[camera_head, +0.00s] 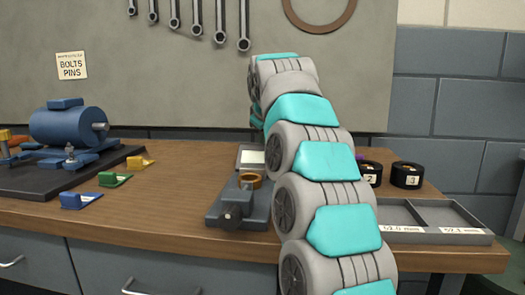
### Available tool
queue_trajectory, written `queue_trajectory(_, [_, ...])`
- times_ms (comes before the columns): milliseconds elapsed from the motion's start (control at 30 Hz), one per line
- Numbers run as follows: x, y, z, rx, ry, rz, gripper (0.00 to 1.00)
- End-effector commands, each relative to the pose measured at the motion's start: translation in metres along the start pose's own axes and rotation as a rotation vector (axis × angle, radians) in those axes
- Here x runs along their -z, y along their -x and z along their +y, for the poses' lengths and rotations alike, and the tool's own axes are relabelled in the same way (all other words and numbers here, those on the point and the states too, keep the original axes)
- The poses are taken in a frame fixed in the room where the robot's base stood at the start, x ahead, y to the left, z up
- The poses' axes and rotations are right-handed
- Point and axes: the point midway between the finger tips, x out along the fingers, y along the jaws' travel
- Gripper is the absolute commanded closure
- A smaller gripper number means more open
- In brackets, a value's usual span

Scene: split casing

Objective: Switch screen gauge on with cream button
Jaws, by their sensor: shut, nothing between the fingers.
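A small grey-framed device with a pale screen (251,158), which looks like the screen gauge, stands on the bench just left of my arm. Its right side is close to or behind my arm. I cannot make out a cream button on it, and I cannot read anything on the screen. My arm rises from the lower right, across the middle of the view, and bends over at the top. My gripper does not show; it is hidden behind my own arm links.
A grey vise-like block (232,208) with a bronze ring (250,180) sits in front of the screen. Black numbered rolls (407,175) and a grey tray (440,238) are right. A blue motor (68,126) and coloured tags (115,180) are left. Wrenches (244,25) hang behind.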

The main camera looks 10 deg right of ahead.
Motion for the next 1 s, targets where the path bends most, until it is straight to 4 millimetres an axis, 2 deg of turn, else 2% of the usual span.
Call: queue_trajectory(1000, [-0.0043,-0.0057,-0.0042,-0.001,0.000,0.001,1.00])
